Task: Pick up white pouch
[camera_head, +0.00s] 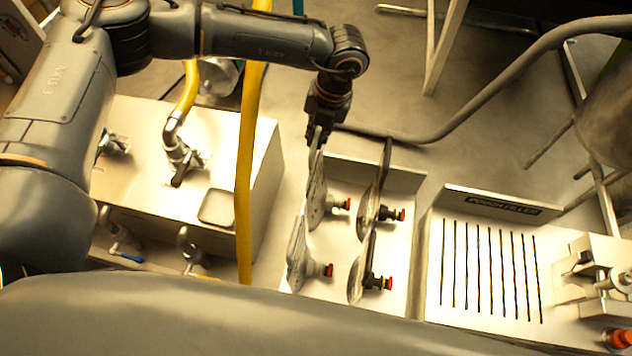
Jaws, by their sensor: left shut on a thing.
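Several pale pouches with red-tipped spouts stand on edge in a white tray (397,172) at the centre of the head view. My left gripper (318,137) comes down from above and is shut on the top edge of the back left white pouch (316,190). That pouch is upright, with its spout pointing right; I cannot tell whether it touches the tray. The front left pouch (297,252) is close in front of it. The back right pouch (373,190) and front right pouch (360,268) stand to the right. My right gripper is not in view.
A slotted white pouch filler (497,260) stands right of the tray. A pale box with valves (215,150) stands left. A yellow hose (246,170) hangs between box and tray. A grey hose (470,105) curves behind the tray.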

